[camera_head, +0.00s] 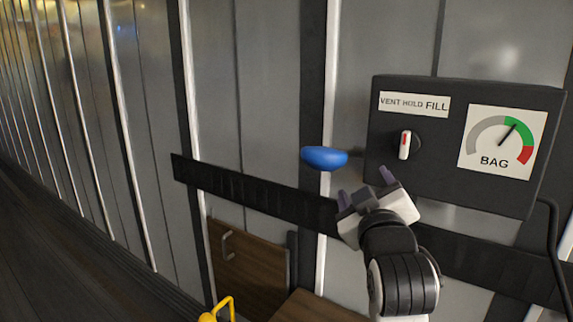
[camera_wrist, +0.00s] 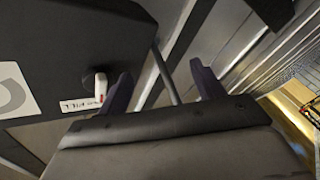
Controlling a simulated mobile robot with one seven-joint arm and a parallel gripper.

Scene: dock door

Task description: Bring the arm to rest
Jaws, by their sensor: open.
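My gripper (camera_head: 366,187) is open and empty in the head view, in front of the wall. It sits below and left of the selector knob on the dark control box (camera_head: 437,180). The white knob with a red mark (camera_head: 404,145) stands nearly upright under the VENT HOLD FILL label. In the wrist view, my gripper's two dark fingers (camera_wrist: 163,88) are spread apart with nothing between them. The knob also shows there (camera_wrist: 101,84), left of the left finger and apart from it.
A blue rounded object (camera_head: 324,158) is at the wall, up and left of my gripper. The BAG gauge (camera_head: 502,143) has its needle in the green. A black rail (camera_head: 255,193) runs along the wall. A wooden cabinet (camera_head: 262,268) and a yellow handle (camera_head: 217,310) are below.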

